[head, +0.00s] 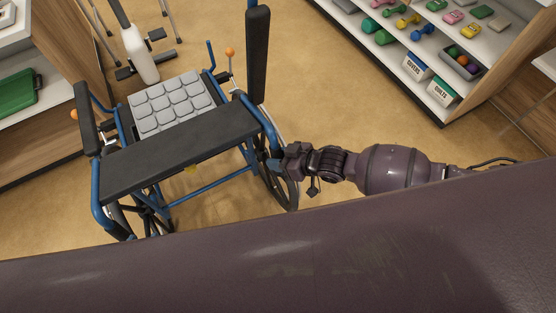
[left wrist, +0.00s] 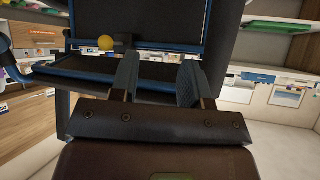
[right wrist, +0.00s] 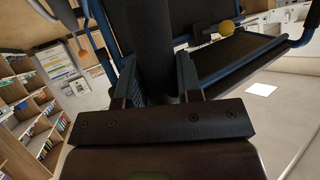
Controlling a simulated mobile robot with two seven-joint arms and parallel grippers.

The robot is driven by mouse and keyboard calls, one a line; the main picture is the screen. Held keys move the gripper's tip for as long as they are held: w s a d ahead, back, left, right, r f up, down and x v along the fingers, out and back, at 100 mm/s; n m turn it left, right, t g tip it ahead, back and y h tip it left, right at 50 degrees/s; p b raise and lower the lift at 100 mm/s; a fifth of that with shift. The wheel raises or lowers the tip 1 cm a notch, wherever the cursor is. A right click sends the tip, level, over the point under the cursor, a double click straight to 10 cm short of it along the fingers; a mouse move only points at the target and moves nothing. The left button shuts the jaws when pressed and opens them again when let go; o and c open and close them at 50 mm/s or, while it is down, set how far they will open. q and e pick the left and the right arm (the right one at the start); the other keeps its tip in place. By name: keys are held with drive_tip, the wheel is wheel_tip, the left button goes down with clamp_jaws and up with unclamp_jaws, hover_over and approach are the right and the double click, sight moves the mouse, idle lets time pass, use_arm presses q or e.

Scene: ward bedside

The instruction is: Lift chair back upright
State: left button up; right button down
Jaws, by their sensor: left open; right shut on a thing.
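A wheelchair with a blue tube frame (head: 97,196) stands at left in the head view. Its chair back, a wide black panel (head: 180,139), spans the frame on my side of the grey cushioned seat (head: 170,103); its exact tilt is hard to tell. My right gripper (head: 282,164) is at the frame's right rear handle. In the right wrist view it is shut around a thick black handle grip (right wrist: 150,45). My left gripper (left wrist: 157,82) is open in the left wrist view, with blue-and-black chair parts beyond its fingers. It does not show in the head view.
Black armrest pads (head: 87,118) (head: 258,55) flank the seat. A shelf with dumbbells (head: 423,30) stands at upper right, and a wooden shelf (head: 60,110) at left. Walking aids (head: 140,52) stand beyond the chair. Open floor (head: 345,110) lies right of it.

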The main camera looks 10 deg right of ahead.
drive_tip(key=shift+r, duration=0.3)
drive_tip(key=c, duration=0.8)
unclamp_jaws()
drive_tip(key=p+v, duration=0.1)
drive_tip(key=v, duration=0.9)
drive_tip(key=shift+s+d+r+p, duration=0.1)
drive_tip(key=shift+d+r+p, duration=0.15)
drive_tip(key=shift+d+p, duration=0.15)
